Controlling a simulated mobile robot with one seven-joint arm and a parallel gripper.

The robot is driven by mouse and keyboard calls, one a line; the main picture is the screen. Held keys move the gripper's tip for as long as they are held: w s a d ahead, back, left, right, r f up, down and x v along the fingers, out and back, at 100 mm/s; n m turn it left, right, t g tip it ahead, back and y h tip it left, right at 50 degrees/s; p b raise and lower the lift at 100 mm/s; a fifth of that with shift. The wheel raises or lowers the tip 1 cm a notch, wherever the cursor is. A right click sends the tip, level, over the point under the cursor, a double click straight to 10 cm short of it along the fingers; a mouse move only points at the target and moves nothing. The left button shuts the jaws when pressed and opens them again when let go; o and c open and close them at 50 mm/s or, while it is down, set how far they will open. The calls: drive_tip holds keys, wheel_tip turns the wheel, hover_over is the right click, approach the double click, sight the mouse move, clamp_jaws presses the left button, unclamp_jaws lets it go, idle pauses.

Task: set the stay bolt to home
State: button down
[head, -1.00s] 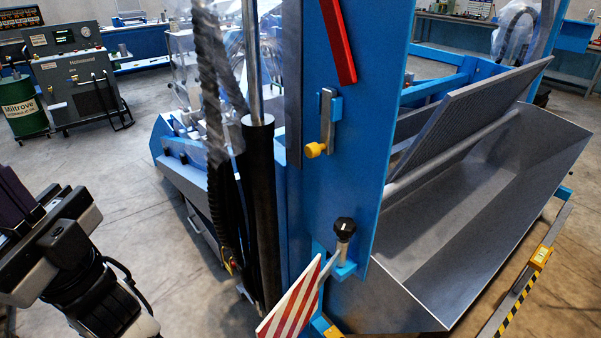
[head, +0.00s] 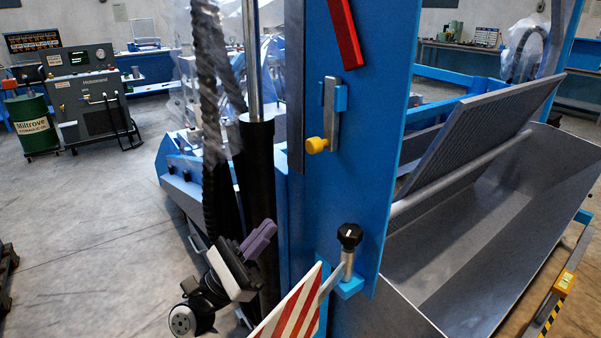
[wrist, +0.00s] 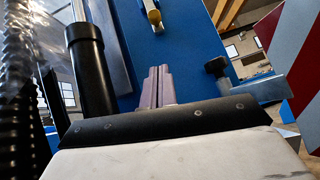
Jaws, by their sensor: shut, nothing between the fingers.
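On the blue upright plate (head: 375,120), a grey metal bar (head: 331,112) sits upright in a blue bracket, with a yellow knob (head: 317,145) at its lower end. Lower down, a black-knobbed pin (head: 349,238) stands upright in a small blue bracket at a grey arm beside a red-and-white striped plate (head: 292,312). The frames do not label which is the stay bolt. My gripper (head: 262,238) is shut and empty, left of the plate and below the yellow knob. In the wrist view its mauve fingers (wrist: 158,86) point toward the plate, between the yellow knob (wrist: 154,17) and black knob (wrist: 216,66).
A black cylinder (head: 258,165) and a ribbed hose (head: 208,80) stand close by my gripper. A grey trough (head: 500,220) with a tilted grate lies to the right. A red bar (head: 344,32) is above the yellow knob. Open floor (head: 90,240) lies to the left.

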drive_tip(key=shift+r, duration=0.1)
drive_tip(key=s+a+r+p+x, duration=0.1)
drive_tip(key=p+x, duration=0.5)
drive_tip(key=x, duration=0.6)
drive_tip(key=shift+r, duration=0.8)
drive_tip(key=shift+s, duration=0.1)
wheel_tip(320, 180, up, 5)
drive_tip(key=shift+f+p, duration=0.2)
drive_tip(key=shift+p, duration=0.95)
